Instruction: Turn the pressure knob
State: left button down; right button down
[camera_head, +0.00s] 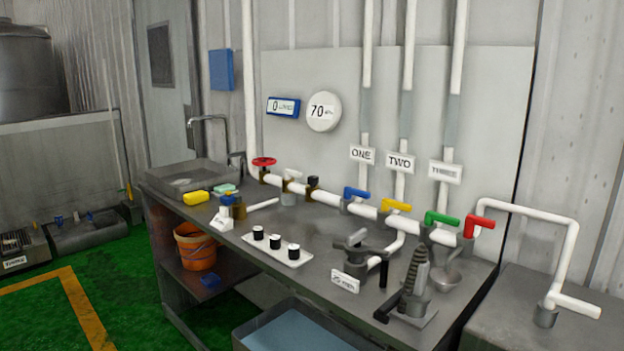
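No knob has a label that I can read as pressure, so I cannot tell which one is the pressure knob. Candidates are a red handwheel (264,161) at the pipe's left end, a dark knob (313,182) on a brass fitting to its right, and several black knobs (275,241) with white tops on a white plate (262,250). A round white gauge (323,111) on the wall reads about 70, its unit too small to read surely. Neither of my grippers is in view.
The grey workbench (327,287) carries a white pipe with blue, yellow, green (441,219) and red lever valves. A dark clamp-like device (360,250) and a ribbed grey piece (417,270) stand at front right.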

aim_at(313, 181)
jog(key=j+z, duration=0.1)
jog(key=z, duration=0.55)
jog(key=j+z, duration=0.35)
jog(key=j, duration=0.15)
jog(key=j+z, duration=0.4)
jog(key=k+j+z, duration=0.15)
jog(key=j+z, duration=0.2)
jog(key=j, duration=0.15)
jog(key=k+j, duration=0.15)
jog(key=j, duration=0.25)
jog(key=k+j+z, duration=0.1)
jog(key=j, duration=0.3)
jog(key=k+j, duration=0.15)
jog(key=j, duration=0.3)
jog(key=k+j+z, duration=0.1)
jog(key=j, duration=0.3)
jog(key=k+j, duration=0.2)
jog(key=j, duration=0.15)
jog(key=k+j+z, duration=0.1)
jog(key=j, duration=0.3)
jog(key=k, duration=0.1)
